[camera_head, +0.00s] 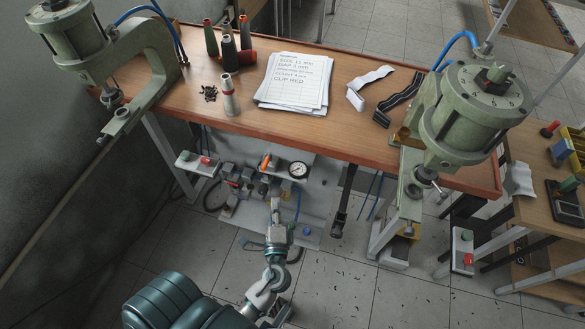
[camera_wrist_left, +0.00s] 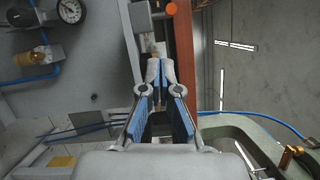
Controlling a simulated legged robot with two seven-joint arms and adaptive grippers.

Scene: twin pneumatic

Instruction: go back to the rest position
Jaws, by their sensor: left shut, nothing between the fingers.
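My left arm rises from the bottom of the head view, and its left gripper (camera_head: 276,204) is in front of the pneumatic panel under the workbench (camera_head: 352,146). In the left wrist view the fingers of this gripper (camera_wrist_left: 163,66) have blue pads and come together at their tips. The gripper is shut with nothing between the tips. My right gripper is in neither view.
Green presses (camera_head: 468,112) and (camera_head: 70,32) stand at both ends of the bench. A paper stack (camera_head: 294,82), cones (camera_head: 229,54) and two strips lie on it. The gauge panel (camera_head: 298,170) is close to the gripper. The tiled floor (camera_head: 345,290) in front is open.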

